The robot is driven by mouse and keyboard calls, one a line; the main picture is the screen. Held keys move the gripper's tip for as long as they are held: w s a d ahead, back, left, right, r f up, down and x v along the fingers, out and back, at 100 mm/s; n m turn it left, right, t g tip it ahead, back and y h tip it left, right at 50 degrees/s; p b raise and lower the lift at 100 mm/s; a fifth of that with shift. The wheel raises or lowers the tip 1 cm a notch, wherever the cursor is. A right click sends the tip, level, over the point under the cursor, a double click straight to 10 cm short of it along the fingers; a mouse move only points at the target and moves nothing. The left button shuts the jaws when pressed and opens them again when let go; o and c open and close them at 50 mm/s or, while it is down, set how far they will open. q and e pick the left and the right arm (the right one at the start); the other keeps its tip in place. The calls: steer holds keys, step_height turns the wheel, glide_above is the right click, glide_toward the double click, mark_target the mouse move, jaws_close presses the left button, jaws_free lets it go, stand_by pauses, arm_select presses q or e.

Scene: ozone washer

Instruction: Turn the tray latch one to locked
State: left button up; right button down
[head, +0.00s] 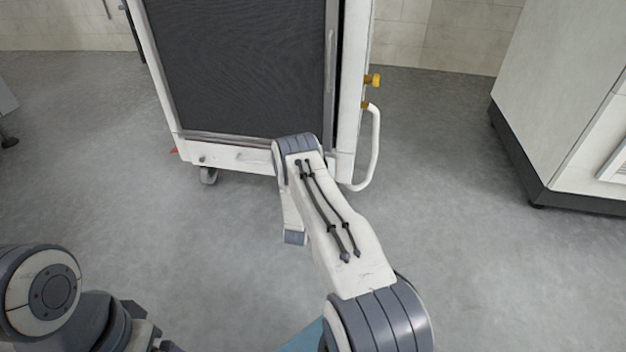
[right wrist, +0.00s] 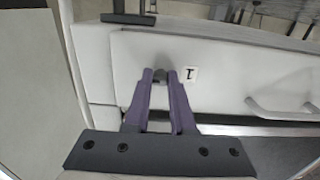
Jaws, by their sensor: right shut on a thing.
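Tray latch one (right wrist: 160,76) is a small dark piece on a white panel (right wrist: 215,55) in the right wrist view, beside a label (right wrist: 190,75) marked 1. My right gripper (right wrist: 160,79) is shut on it, one purple finger on each side. The latch is mostly hidden between the fingertips, so its turn angle is hard to tell. In the head view my right arm reaches to the lower edge of the white-framed cart (head: 235,158), and it hides the right gripper and the latch. My left arm shows at the lower left; its gripper is not seen.
The cart has a dark front panel (head: 240,70), a caster (head: 208,175), a yellow knob (head: 373,80) and a white side handle (head: 375,150). A large white cabinet (head: 560,90) stands at the right. The grey floor between is clear.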

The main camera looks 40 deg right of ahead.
steer(key=n+p, duration=0.6)
steer(key=n, duration=1.1)
steer(key=shift+n, duration=0.4)
stand_by(0.4)
steer(key=c, duration=0.8)
jaws_free()
steer(key=shift+o, duration=0.2)
